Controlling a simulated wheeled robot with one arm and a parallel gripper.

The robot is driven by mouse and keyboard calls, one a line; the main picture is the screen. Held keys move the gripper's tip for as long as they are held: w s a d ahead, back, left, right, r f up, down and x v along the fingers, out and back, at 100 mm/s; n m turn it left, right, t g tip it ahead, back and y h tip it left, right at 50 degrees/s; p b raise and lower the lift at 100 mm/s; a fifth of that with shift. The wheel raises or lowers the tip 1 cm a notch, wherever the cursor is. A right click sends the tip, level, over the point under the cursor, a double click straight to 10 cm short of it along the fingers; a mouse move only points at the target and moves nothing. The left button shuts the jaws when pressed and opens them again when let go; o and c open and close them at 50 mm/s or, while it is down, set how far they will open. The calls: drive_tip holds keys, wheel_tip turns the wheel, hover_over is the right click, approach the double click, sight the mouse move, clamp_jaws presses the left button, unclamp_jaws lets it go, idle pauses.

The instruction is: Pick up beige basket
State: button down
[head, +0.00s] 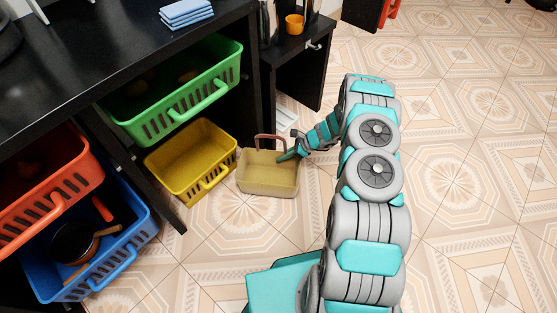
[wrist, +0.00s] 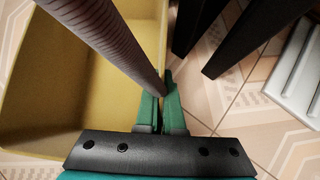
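The beige basket (head: 268,183) stands upright, looking empty, right of the yellow basket in the head view. Its reddish-brown handle (head: 270,137) is raised. My gripper (head: 288,154) reaches its right side from the right. In the wrist view, the basket's inside (wrist: 100,95) fills the left. The ribbed handle (wrist: 105,40) runs down to the green fingers of my gripper (wrist: 161,108). The fingers are close together, with the basket's side edge at the handle's foot between them. The exact contact is partly hidden. The basket appears to rest on the floor.
A yellow basket (head: 190,163) is close on the left. Green (head: 175,92), red (head: 45,190) and blue (head: 95,258) baskets sit under the black counter (head: 110,50). A black side table (head: 300,55) stands behind. Tiled floor (head: 470,150) is clear on the right.

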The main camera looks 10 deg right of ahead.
drive_tip(key=s+d+r, duration=0.1)
drive_tip(key=d+r, duration=0.2)
drive_tip(key=d, duration=0.3)
drive_tip(key=s+d+r, duration=0.2)
drive_tip(key=d+r, duration=0.2)
drive_tip(key=d, duration=0.2)
drive_tip(key=shift+s+d, duration=0.2)
drive_tip(key=shift+s, duration=0.1)
